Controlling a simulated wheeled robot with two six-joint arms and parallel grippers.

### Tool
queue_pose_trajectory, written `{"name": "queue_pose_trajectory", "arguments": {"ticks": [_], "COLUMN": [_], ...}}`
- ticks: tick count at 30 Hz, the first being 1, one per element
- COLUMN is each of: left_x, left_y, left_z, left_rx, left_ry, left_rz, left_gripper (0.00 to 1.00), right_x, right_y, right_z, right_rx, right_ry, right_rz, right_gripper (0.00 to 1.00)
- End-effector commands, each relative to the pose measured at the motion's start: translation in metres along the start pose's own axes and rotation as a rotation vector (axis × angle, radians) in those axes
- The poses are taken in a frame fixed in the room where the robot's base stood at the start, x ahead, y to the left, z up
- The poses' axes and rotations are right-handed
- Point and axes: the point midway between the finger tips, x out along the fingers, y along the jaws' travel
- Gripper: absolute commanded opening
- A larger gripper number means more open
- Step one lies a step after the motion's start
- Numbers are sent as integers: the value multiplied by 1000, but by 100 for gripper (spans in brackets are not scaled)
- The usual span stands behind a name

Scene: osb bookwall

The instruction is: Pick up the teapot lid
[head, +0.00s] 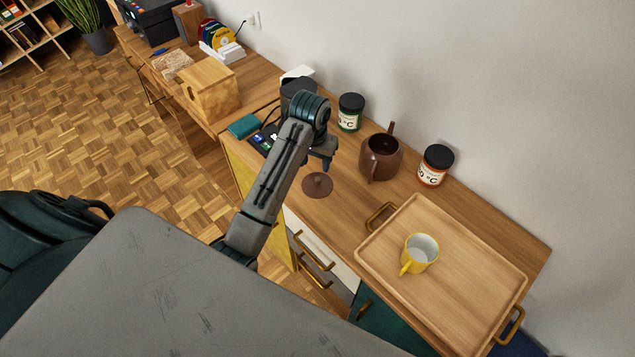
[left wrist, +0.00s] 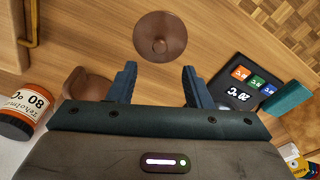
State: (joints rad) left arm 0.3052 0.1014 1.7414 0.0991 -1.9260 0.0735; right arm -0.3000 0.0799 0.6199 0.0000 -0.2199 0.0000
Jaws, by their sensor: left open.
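The brown teapot lid (head: 317,184), a round disc with a small knob, lies on the wooden cabinet top. It also shows in the left wrist view (left wrist: 160,38), ahead of the fingertips and between their lines. The brown teapot (head: 380,158) stands open behind and to the right of the lid; part of it shows in the left wrist view (left wrist: 88,84). My left gripper (head: 324,160) is open and empty, above the top and close to the lid, apart from it. Its two blue fingers (left wrist: 160,75) show in the wrist view. My right gripper is out of view.
A wooden tray (head: 385,255) with a yellow mug (head: 420,254) sits at the right. Two dark-lidded jars, one green (head: 350,113) and one orange (head: 434,166), stand by the wall. A black panel (left wrist: 246,92) and a teal box (head: 243,126) lie left of the gripper.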

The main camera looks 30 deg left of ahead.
Motion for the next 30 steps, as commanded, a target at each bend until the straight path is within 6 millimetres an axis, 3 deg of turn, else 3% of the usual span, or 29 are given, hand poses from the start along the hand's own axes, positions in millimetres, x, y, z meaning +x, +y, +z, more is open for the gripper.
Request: {"name": "queue_pose_trajectory", "arguments": {"ticks": [3,12,21,30], "left_x": [18,41,80,86], "left_y": [0,0,0,0], "left_z": [1,0,-3,-3], "left_rx": [0,1,1,1], "left_ry": [-4,-3,-1,1], "left_rz": [0,1,0,0], "left_gripper": [45,45,45,43], "right_x": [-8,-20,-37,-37], "right_y": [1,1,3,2], "right_z": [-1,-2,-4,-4], "right_rx": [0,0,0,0], "right_ry": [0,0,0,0], "right_rz": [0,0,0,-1], "right_gripper": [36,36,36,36]}}
